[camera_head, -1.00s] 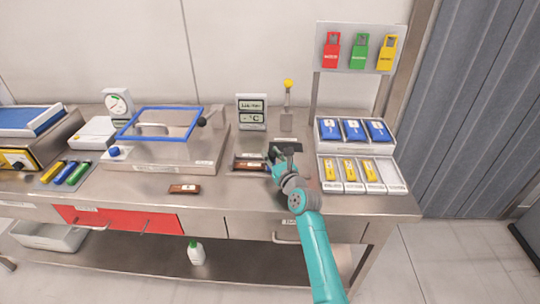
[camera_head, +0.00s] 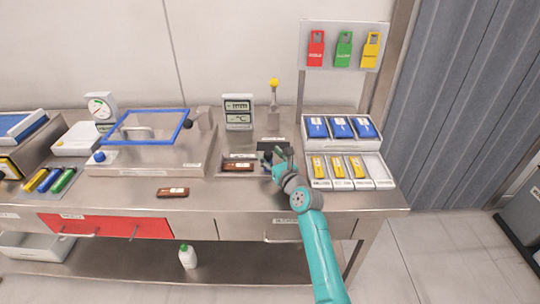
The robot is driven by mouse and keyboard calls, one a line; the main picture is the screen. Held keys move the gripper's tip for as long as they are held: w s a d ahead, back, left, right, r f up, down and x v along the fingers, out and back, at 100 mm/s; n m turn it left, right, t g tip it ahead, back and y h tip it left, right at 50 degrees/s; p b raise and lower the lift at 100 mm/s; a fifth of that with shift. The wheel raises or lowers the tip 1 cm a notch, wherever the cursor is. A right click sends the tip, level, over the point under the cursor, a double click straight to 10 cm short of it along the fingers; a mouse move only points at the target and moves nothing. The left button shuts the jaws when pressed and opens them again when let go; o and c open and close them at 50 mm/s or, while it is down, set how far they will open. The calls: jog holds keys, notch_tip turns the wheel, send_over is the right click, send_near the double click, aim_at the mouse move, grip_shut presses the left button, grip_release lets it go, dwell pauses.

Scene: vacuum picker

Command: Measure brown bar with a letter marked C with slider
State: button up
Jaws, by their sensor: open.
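One brown bar (camera_head: 238,167) with a pale label lies on the measuring station, below the display and just left of my gripper. A second brown bar (camera_head: 172,192) with a pale label lies flat near the table's front edge. The letters on both bars are too small to read. My gripper (camera_head: 275,153) is open at the right end of the measuring station, apart from the bar on it. The slider is not clearly visible; my dark fingers and wrist cover that area. The display (camera_head: 238,112) shows "mm" above "°C".
A vacuum chamber with a blue-framed lid (camera_head: 148,126) stands left of the station. Trays of blue packs (camera_head: 365,142) and yellow items (camera_head: 378,182) stand to the right. A yellow-topped post (camera_head: 273,105) stands behind my gripper. The front strip of table around the second bar is clear.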

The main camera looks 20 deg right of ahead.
jog(key=s, duration=0.4)
jog(key=s+d, duration=0.1)
jog(key=s, duration=0.2)
jog(key=s+d, duration=0.1)
jog(key=s, duration=0.3)
jog(key=shift+s, duration=0.35)
